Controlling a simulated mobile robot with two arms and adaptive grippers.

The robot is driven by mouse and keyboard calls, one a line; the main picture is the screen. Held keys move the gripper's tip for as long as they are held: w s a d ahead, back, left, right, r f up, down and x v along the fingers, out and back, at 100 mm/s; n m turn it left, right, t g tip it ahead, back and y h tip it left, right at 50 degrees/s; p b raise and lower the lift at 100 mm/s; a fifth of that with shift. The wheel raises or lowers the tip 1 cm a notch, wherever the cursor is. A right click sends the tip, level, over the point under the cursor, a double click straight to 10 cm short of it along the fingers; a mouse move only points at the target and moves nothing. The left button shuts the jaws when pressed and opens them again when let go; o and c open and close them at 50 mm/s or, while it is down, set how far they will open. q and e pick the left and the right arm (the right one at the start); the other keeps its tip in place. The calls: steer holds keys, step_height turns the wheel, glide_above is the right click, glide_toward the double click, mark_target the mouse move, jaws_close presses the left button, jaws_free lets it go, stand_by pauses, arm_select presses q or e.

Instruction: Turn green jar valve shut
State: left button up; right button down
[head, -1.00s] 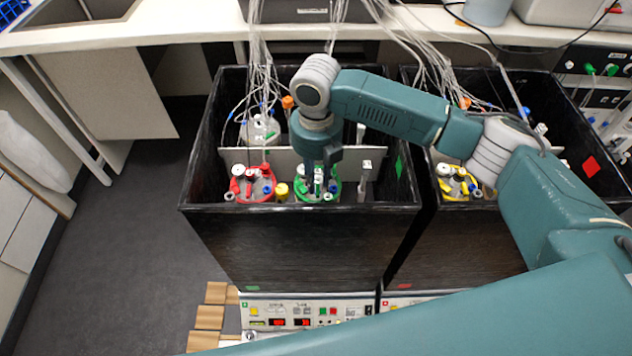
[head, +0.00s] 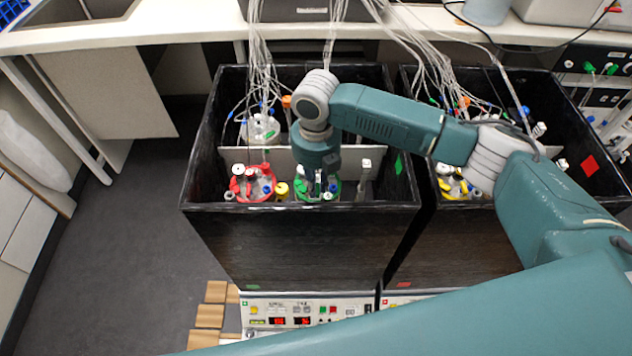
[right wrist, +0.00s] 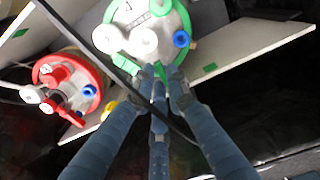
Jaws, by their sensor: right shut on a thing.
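The green jar (head: 302,189) stands in the left black box, and its green-rimmed lid (right wrist: 187,55) shows at the top of the right wrist view. My right gripper (right wrist: 163,84) points down at the lid's edge. Its fingers are closed around a small green valve (right wrist: 159,71), which they partly hide. In the head view the right gripper (head: 319,184) is low over the green jar, and the wrist covers part of the lid. My left gripper is not in view.
A red-lidded jar (head: 253,183) stands just left, with a yellow cap (head: 281,190) between the jars. A pale divider (head: 232,156) runs behind them. The black box (head: 300,230) has a raised front wall. Tubes (head: 262,50) hang in from above. A second box with a yellow-lidded jar (head: 445,184) stands right.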

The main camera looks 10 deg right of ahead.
steer(key=shift+r+m+p, duration=0.2)
steer(key=shift+m+p, duration=0.2)
steer(key=shift+p, duration=0.15)
steer(key=m+p, duration=0.6)
steer(key=p, duration=0.1)
steer(key=shift+w+r+m+p, duration=0.1)
steer(key=shift+r+m+p, duration=0.05)
steer(key=shift+m+p, duration=0.15)
steer(key=m+p, duration=0.4)
steer(key=m, duration=0.1)
steer(key=shift+w+d, duration=0.1)
steer(key=m+p, duration=0.2)
steer(key=m, duration=0.1)
steer(key=shift+d+f+m+p, duration=0.1)
steer(key=shift+f+m+p, duration=0.1)
steer(key=shift+m+p, duration=0.7)
steer(key=shift+m, duration=0.4)
steer(key=c, duration=2)
jaws_free()
